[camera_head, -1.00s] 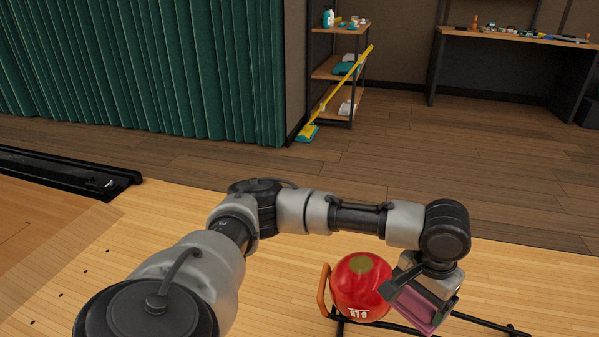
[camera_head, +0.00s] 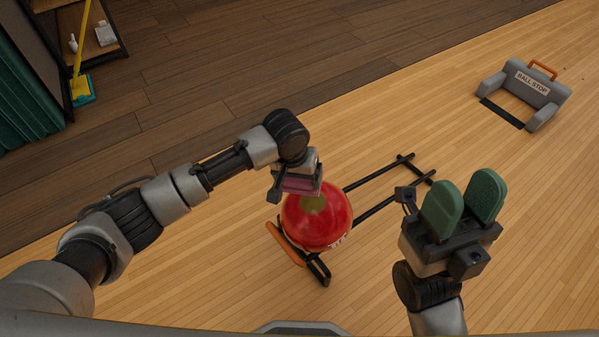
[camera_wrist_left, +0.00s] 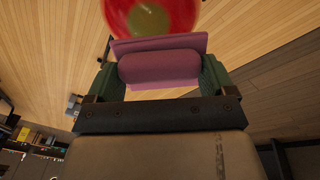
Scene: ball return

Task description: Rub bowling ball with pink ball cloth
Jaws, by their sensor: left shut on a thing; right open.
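A red bowling ball (camera_head: 324,222) with an olive patch on top rests on a black frame with an orange handle on the floor. My left gripper (camera_head: 297,182) is shut on the pink ball cloth (camera_head: 301,186), at the ball's far upper side. In the left wrist view, the cloth (camera_wrist_left: 160,68) sits between the green finger pads, and the ball (camera_wrist_left: 170,12) shows just beyond its edge. Whether cloth and ball touch I cannot tell. My right gripper (camera_head: 464,203) is open and empty, right of the ball, its green pads apart.
The black frame's rails (camera_head: 378,180) run to the upper right. A grey ball stop (camera_head: 545,88) with an orange handle stands at the upper right. A shelf (camera_head: 95,40) and a yellow-handled mop (camera_head: 82,88) are at the upper left. Wooden floor around is clear.

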